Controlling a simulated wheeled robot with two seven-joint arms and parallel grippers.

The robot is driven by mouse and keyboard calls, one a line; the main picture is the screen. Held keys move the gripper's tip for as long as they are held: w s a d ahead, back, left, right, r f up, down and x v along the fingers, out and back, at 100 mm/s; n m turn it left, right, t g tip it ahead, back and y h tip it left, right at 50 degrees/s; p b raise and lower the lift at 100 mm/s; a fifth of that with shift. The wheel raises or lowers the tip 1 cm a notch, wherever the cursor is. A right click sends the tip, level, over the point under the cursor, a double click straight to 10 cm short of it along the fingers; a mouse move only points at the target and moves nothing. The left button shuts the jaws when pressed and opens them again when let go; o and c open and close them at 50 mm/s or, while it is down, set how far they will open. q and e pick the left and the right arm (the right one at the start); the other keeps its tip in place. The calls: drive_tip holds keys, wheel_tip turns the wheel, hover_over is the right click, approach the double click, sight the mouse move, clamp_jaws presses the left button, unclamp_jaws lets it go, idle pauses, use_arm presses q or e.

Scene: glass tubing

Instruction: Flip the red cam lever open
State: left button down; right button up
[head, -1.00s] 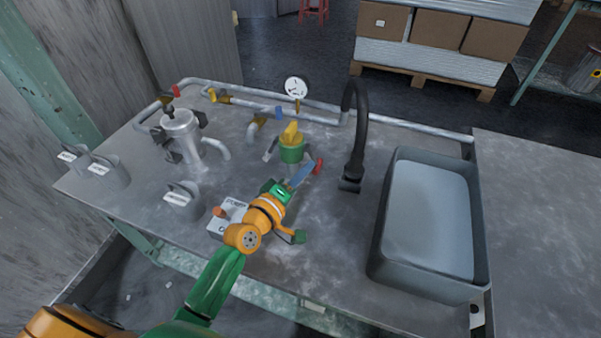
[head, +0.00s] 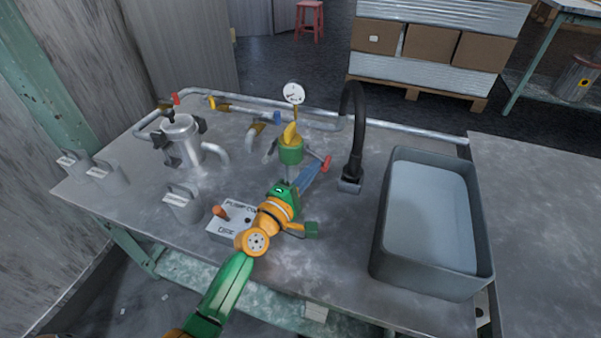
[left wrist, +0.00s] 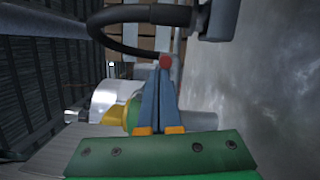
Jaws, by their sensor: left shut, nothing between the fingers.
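The red cam lever's red end (head: 326,162) shows just right of the green-collared coupling (head: 291,153) with a yellow top, on the metal bench. In the left wrist view the red piece (left wrist: 166,62) sits right at the fingertips. My left gripper (head: 316,167) reaches in from the front left, its blue fingers shut with nothing between them. The fingertips (left wrist: 161,72) look touching or very close to the red end; I cannot tell which. The fingers and gripper body hide the lower part of the coupling and much of the lever. My right gripper is not in view.
A black curved spout (head: 355,135) stands close to the right of the fingers. A grey basin (head: 378,245) is further right. A steel pot (head: 180,138), grey canisters and a control box (head: 225,232) stand left. Pipes and a gauge (head: 294,93) lie behind.

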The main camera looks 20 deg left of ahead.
use_arm(q)
drive_tip(key=shift+d+r+n+t, duration=0.25)
drive_tip(key=shift+n+t, duration=0.15)
drive_tip(key=shift+n, duration=0.6)
drive_tip(key=shift+d+r+n+b, duration=0.1)
drive_tip(key=shift+r+n+b, duration=0.25)
drive_tip(key=shift+n, duration=0.55)
drive_tip(key=shift+f, duration=0.15)
